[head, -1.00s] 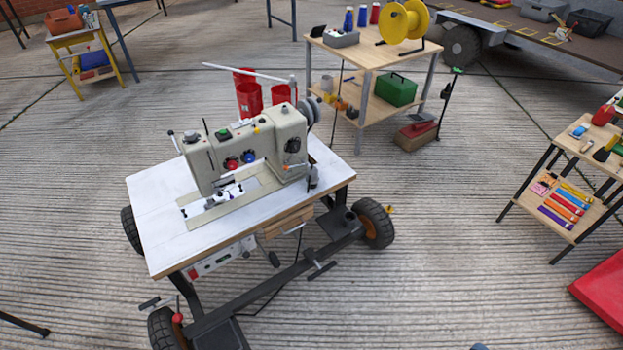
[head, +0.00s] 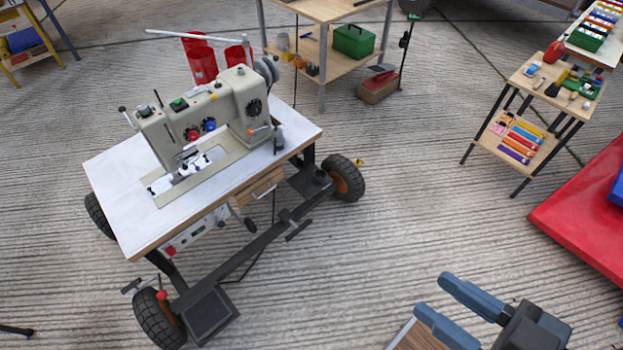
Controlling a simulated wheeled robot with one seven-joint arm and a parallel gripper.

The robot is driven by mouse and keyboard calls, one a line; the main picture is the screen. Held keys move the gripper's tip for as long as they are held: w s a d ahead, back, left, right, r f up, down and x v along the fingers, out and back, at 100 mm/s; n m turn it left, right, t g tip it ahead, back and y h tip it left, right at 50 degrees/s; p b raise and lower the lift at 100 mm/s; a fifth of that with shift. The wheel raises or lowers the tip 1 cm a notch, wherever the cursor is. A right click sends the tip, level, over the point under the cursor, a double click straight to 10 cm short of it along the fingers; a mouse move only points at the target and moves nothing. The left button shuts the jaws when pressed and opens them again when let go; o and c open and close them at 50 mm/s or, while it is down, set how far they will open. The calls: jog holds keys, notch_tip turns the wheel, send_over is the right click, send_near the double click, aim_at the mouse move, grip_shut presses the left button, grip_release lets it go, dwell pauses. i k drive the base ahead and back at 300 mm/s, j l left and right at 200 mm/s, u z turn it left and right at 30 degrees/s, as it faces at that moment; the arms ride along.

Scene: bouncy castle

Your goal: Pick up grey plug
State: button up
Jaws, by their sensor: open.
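I cannot pick out a grey plug for certain. Small items, some of them greyish, lie on the upper shelf of the wooden stand (head: 518,77) at the right, too small to identify. My gripper (head: 433,296) shows at the lower right, with its two blue-grey fingers apart and nothing between them. It is in front of and below the stand in the picture, well apart from it.
A sewing machine (head: 205,125) stands on a wheeled white-topped table (head: 115,195) at the left. A red mat (head: 580,215) lies at the right. A brown wooden surface (head: 415,338) shows beside my gripper. The ribbed floor between is clear.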

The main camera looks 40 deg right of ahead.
aim_at(280, 140)
jog(key=i+l+u, duration=0.2)
jog(key=i, duration=0.4)
jog(key=i+l+u, duration=0.1)
jog(key=i+u, duration=0.15)
jog(key=i, duration=0.3)
